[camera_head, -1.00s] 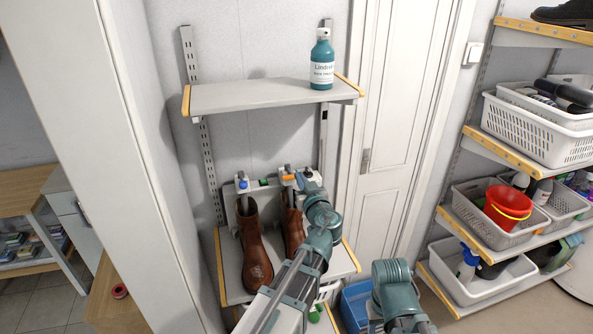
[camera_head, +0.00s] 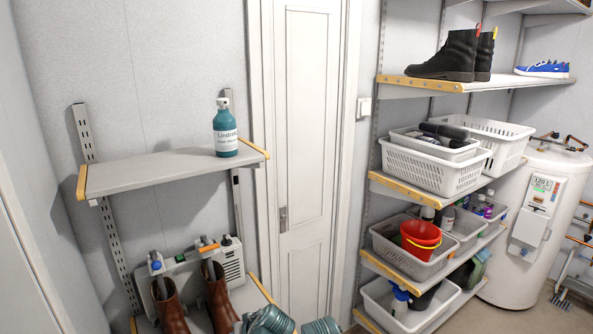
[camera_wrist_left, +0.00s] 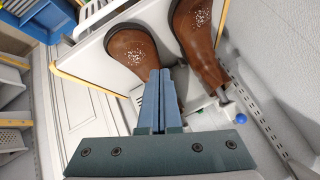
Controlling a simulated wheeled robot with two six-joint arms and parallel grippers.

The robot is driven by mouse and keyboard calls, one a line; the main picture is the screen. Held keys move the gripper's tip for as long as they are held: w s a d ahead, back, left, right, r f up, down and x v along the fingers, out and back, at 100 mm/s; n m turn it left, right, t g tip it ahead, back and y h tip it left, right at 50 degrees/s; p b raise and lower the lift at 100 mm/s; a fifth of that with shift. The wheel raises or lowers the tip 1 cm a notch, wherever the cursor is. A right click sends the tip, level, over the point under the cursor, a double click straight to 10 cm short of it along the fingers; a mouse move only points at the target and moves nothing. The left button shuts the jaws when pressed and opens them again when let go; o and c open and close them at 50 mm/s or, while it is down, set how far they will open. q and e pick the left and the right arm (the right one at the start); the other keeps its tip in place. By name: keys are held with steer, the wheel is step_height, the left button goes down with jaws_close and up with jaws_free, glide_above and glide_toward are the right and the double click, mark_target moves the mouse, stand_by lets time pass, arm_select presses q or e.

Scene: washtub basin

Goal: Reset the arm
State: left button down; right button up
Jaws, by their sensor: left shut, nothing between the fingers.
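My left gripper (camera_wrist_left: 160,75) shows in the left wrist view with its two blue-grey fingers together and nothing between them. Its fingertips point toward a pair of brown boots, one boot (camera_wrist_left: 133,50) just beyond the tips and the other (camera_wrist_left: 202,38) to the right. Whether the fingers touch a boot is unclear. In the head view the boots (camera_head: 171,308) stand at the lower left, and only teal parts of my arms show at the bottom edge. Both grippers are out of the head view.
The boots stand by a wall-mounted dryer unit (camera_head: 231,260). Above is a shelf (camera_head: 150,173) with a teal bottle (camera_head: 226,130). A white door (camera_head: 305,150) stands mid-view. At right are shelves with baskets (camera_head: 430,170), black boots (camera_head: 447,55), a red bucket (camera_head: 420,237) and a water heater (camera_head: 530,230).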

arm_select(q)
steer(key=s+d+f+m+g+h, duration=0.2)
steer(key=s+d+f+m+g, duration=0.1)
steer(key=s+d, duration=0.2)
steer(key=s+d+f+m+g+h, duration=0.2)
steer(key=s+d+f+m+h, duration=0.1)
steer(key=s+d, duration=0.2)
steer(key=s, duration=0.2)
steer(key=shift+s+d+m+g, duration=0.35)
steer(key=shift+s+m+g, duration=0.05)
steer(key=shift+f, duration=0.1)
stand_by(1.8)
